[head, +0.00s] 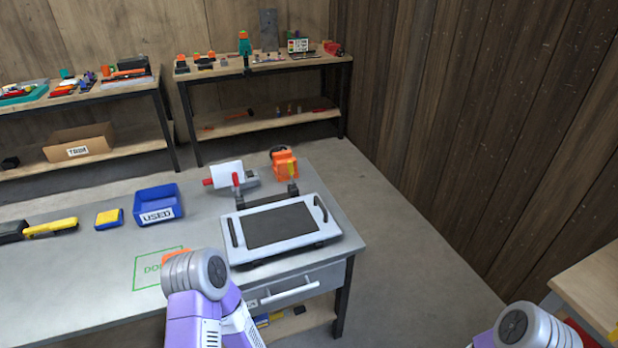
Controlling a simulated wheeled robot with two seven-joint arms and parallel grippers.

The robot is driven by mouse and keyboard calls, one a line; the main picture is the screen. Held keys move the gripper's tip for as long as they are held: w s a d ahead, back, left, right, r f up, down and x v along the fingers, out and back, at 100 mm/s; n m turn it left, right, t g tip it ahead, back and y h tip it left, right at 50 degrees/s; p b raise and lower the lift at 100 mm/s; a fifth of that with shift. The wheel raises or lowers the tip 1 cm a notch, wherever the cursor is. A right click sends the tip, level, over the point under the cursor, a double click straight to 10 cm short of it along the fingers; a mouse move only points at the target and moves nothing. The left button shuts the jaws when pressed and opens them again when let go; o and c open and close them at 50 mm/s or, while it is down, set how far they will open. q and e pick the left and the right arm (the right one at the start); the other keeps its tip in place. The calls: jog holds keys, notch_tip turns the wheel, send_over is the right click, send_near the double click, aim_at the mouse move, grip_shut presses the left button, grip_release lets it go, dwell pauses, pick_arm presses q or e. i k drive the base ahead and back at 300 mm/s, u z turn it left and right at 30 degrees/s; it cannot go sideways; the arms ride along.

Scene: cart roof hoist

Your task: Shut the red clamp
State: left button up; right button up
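A small grey fixture (247,182) stands at the back of the grey workbench, holding a white roll or sheet (228,173). A red part (208,182) sticks out at its left and a red lever-like part (236,179) stands upright at its front. These may be the red clamp; they are too small to tell whether it is open or shut. An orange device (285,164) with a yellow part stands right of it. My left arm shows at the bottom centre and my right arm at the bottom right; neither gripper is visible.
A white tray-like panel (230,253) with a dark top and handles sits at the bench's right. A blue bin marked USED (157,194), a yellow-blue block (109,218) and a yellow tool (52,228) lie left. My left arm partly hides a green-outlined zone (140,272) and an orange item (174,255).

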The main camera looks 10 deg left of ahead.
aim_at(236, 182)
jog(key=z, duration=0.75)
jog(key=i, duration=3.2)
jog(key=u, duration=1.6)
jog(key=i, duration=1.55)
jog(key=u, duration=3)
